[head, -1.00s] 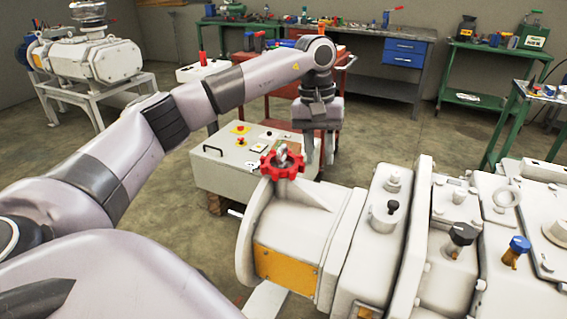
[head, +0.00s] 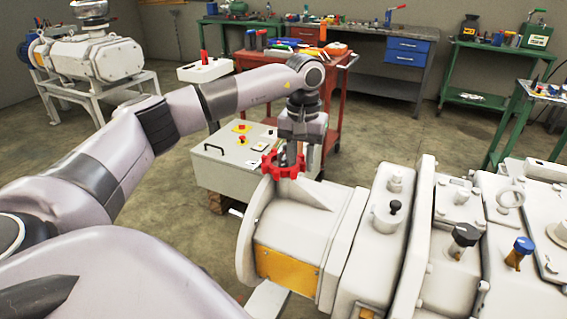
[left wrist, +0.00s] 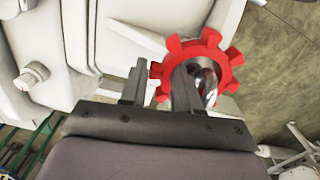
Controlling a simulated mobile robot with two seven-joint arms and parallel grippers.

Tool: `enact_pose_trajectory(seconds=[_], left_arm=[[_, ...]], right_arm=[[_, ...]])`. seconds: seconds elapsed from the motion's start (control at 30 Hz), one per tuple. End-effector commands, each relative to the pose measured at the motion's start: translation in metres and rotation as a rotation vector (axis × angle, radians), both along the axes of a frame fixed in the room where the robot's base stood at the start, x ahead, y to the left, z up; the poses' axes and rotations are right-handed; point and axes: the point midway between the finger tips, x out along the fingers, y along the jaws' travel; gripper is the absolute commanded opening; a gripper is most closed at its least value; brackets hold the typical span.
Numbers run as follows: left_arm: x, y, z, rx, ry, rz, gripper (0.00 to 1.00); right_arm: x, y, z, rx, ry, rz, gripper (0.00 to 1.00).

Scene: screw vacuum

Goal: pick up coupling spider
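The coupling spider is a red toothed ring (head: 285,174). In the head view it sits around a metal lifting eye on top of the white pump's near-left end. The spider also shows in the left wrist view (left wrist: 226,54), with the shiny eye inside its hole. My left gripper (head: 298,158) is at the spider from above, its fingers pointing down. In the left wrist view the fingers (left wrist: 160,75) are apart. One finger overlaps the ring's hole and the other is outside its left side. Contact cannot be told. My right gripper is not in view.
The white pump (head: 345,230) fills the lower right, with caps and knobs on top. Behind the spider stand a pale control box (head: 225,165) and a red tool cart (head: 335,105). Workbenches line the back wall. Bare floor (head: 410,140) lies between.

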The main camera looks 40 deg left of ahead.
Motion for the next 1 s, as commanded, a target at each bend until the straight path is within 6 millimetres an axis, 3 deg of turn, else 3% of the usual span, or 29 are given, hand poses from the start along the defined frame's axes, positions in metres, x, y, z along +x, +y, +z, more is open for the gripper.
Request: enact_pose_trajectory(seconds=[0.03, 0.07, 0.13, 0.17, 0.47, 0.67, 0.87, 1.0], left_arm=[[0.000, 0.000, 0.000, 0.000, 0.000, 0.000, 0.32], [0.000, 0.000, 0.000, 0.000, 0.000, 0.000, 0.25], [0.000, 0.000, 0.000, 0.000, 0.000, 0.000, 0.02], [0.000, 0.000, 0.000, 0.000, 0.000, 0.000, 0.00], [0.000, 0.000, 0.001, -0.001, 0.000, 0.001, 0.00], [0.001, 0.000, 0.013, 0.000, -0.001, 0.001, 0.00], [0.001, 0.000, 0.045, -0.001, -0.005, 0.000, 0.00], [0.001, -0.001, 0.077, -0.002, -0.005, 0.000, 0.00]], right_arm=[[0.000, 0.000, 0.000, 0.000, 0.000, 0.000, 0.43], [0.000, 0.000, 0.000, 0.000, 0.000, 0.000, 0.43], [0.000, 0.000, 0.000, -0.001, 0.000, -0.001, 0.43], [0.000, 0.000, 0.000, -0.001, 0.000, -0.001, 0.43], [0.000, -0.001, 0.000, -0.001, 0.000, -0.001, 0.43], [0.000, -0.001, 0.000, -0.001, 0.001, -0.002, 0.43], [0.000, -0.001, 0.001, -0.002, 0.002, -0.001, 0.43], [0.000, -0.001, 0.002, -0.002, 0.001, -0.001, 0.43]])
